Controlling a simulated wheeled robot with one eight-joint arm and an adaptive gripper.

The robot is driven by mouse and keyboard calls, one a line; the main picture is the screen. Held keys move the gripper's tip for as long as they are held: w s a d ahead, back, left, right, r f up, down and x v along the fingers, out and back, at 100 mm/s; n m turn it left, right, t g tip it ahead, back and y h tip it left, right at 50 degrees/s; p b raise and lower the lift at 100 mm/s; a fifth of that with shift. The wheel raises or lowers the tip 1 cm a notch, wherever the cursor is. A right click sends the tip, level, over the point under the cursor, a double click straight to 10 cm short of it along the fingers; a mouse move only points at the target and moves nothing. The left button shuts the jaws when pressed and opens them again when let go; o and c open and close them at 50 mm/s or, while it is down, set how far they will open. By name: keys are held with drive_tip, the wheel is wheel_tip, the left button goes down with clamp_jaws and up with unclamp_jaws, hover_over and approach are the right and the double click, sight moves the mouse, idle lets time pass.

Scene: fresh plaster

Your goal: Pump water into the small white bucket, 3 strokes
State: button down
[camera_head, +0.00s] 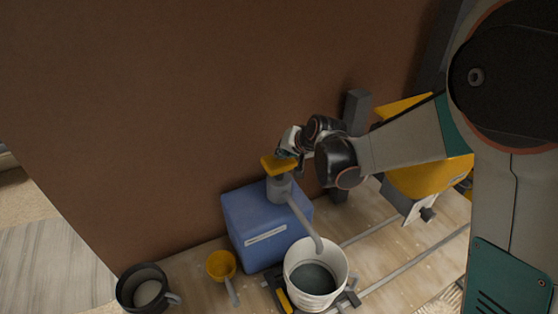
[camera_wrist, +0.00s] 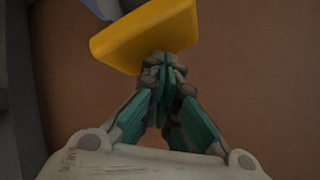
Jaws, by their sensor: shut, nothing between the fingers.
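A blue water container (camera_head: 258,230) with a pale label stands against the brown wall. On its top sits a grey pump with a yellow press head (camera_head: 276,164) and a grey spout (camera_head: 304,222) that runs down to the right. The small white bucket (camera_head: 297,268) stands under the spout end, with dark grey-looking contents inside. My gripper (camera_head: 287,153) is at the yellow head, fingers closed together and empty. In the wrist view the closed fingertips (camera_wrist: 165,62) overlap the lower edge of the yellow head (camera_wrist: 140,38); I cannot tell whether they touch it.
A dark mug-like pot (camera_head: 128,290) and a yellow scoop (camera_head: 221,265) stand left of the bucket. The bucket rests on a dark frame with rails (camera_head: 410,263) running right. A yellow machine (camera_head: 420,178) and a dark post (camera_head: 356,112) stand behind my arm.

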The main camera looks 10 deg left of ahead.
sight(283, 160)
drive_tip(key=shift+f+b, duration=1.75)
drive_tip(key=shift+f, duration=0.45)
idle(1.9)
drive_tip(key=shift+r, duration=0.1)
drive_tip(key=shift+r+p, duration=1.7)
drive_tip(key=shift+r, duration=0.95)
drive_tip(key=shift+r+p, duration=1.55)
drive_tip(key=shift+r, duration=1)
drive_tip(key=shift+d, duration=0.1)
